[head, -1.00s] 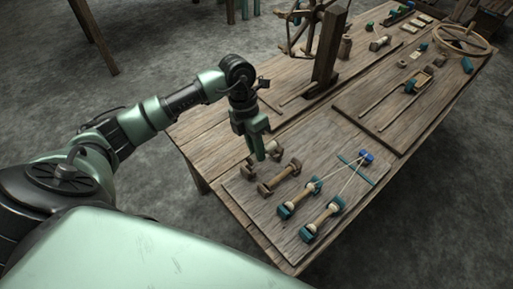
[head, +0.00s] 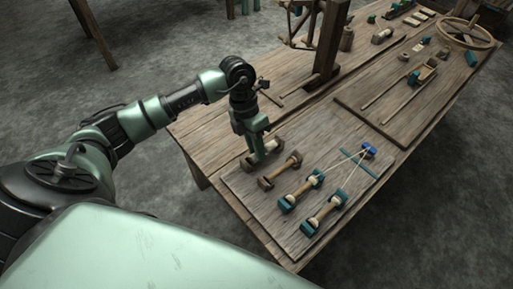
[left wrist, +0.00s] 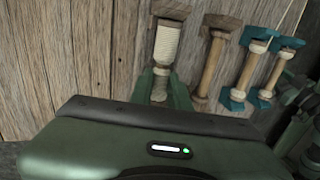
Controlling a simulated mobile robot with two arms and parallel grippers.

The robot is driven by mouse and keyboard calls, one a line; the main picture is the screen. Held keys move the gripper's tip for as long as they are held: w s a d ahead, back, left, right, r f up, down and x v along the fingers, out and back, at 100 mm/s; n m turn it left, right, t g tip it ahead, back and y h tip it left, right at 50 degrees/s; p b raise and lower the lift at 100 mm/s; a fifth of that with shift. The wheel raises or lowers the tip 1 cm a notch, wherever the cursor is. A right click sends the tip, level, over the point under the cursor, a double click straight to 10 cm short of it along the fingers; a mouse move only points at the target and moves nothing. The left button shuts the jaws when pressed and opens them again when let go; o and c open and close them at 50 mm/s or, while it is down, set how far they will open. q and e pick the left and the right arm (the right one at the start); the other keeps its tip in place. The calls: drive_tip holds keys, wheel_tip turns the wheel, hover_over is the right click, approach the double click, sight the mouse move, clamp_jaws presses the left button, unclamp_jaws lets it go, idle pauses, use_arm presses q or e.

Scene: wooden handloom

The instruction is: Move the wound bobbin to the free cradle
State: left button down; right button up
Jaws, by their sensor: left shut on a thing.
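The wound bobbin (left wrist: 167,45), wrapped in pale thread, is between the fingers of my left gripper (left wrist: 162,90) in the left wrist view. A brown end block (left wrist: 172,12) shows at its far end. In the head view my left gripper (head: 262,153) is shut over the leftmost brown cradle (head: 248,163), hiding most of the bobbin. I cannot tell whether the bobbin rests in that cradle or is slightly raised. To its right is a second brown cradle (head: 266,183) with a plain wooden bar along it; it also shows in the left wrist view (left wrist: 212,60).
A wheel on a post (head: 328,45) stands behind. The board (head: 240,185) is bare near its front edge.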

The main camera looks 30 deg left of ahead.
use_arm(q)
drive_tip(key=c, duration=1.3)
unclamp_jaws()
drive_tip(key=shift+o, duration=0.2)
drive_tip(key=shift+a+r, duration=0.1)
drive_tip(key=shift+r, duration=0.15)
drive_tip(key=p+v, duration=0.1)
drive_tip(key=v, duration=0.6)
use_arm(e)
drive_tip(key=f, duration=0.3)
drive_tip(key=shift+s+f, duration=0.2)
drive_tip(key=shift+f, duration=0.15)
use_arm(q)
drive_tip(key=shift+a+r, duration=0.1)
